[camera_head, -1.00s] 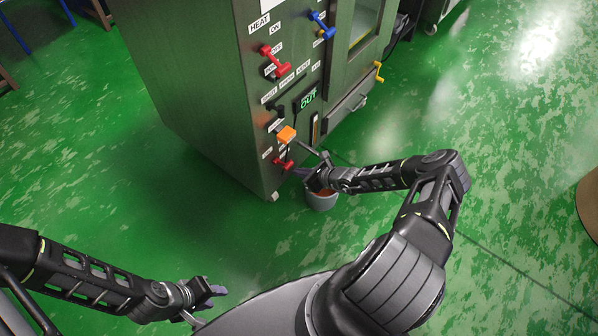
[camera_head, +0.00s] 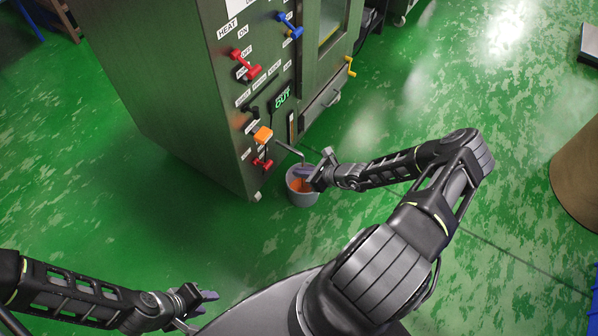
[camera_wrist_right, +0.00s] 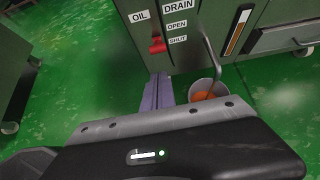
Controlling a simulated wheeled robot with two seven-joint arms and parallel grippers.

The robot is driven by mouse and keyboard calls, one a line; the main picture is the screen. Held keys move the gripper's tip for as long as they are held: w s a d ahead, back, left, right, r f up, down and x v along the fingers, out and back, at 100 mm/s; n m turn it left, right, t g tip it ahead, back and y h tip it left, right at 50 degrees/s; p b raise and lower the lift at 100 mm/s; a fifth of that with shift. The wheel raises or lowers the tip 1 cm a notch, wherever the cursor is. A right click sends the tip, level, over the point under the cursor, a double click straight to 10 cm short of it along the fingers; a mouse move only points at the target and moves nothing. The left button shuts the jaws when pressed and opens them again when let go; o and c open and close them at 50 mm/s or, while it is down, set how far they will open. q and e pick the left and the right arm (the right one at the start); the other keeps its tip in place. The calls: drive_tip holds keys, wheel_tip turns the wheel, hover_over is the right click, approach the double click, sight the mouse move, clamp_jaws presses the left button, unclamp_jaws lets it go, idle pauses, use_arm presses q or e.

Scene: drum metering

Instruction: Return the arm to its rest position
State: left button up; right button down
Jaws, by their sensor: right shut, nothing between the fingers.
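My right arm reaches in from the lower right in the head view. Its gripper (camera_head: 306,172) is shut and empty, over the near rim area of a grey bucket (camera_head: 300,199). In the right wrist view the purple fingers (camera_wrist_right: 157,92) lie together below the red drain lever (camera_wrist_right: 157,45), and no object is between them. The lever also shows low on the cabinet in the head view (camera_head: 262,162), left of the gripper and apart from it. My left gripper (camera_head: 208,296) hangs at the lower left over the floor, with its finger gap unclear.
The metal cabinet (camera_head: 160,90) carries a red lever (camera_head: 245,66), a blue lever (camera_head: 289,27), an orange knob (camera_head: 263,134) and a lit display (camera_head: 282,98). Orange content (camera_wrist_right: 203,96) shows in the bucket. A brown round object (camera_head: 575,175) stands far right. Green floor is clear between.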

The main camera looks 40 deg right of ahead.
idle(0.3)
drive_tip(key=s+a+f+n+g+y+p, duration=0.15)
drive_tip(key=s+a+n+g, duration=0.55)
drive_tip(key=s+a+n, duration=0.7)
drive_tip(key=s+a+r+n+g+p, duration=0.1)
drive_tip(key=s+a+r+n, duration=0.2)
drive_tip(key=a+r+n, duration=0.3)
drive_tip(key=s+a+r+n+g+h+p, duration=0.1)
drive_tip(key=s+a+r+n, duration=0.3)
drive_tip(key=a+n, duration=0.5)
wheel_tip(320, 180, up, 2)
drive_tip(key=shift+s+a+r+n, duration=0.25)
drive_tip(key=shift+s+a+n, duration=0.05)
drive_tip(key=shift+a+n, duration=0.1)
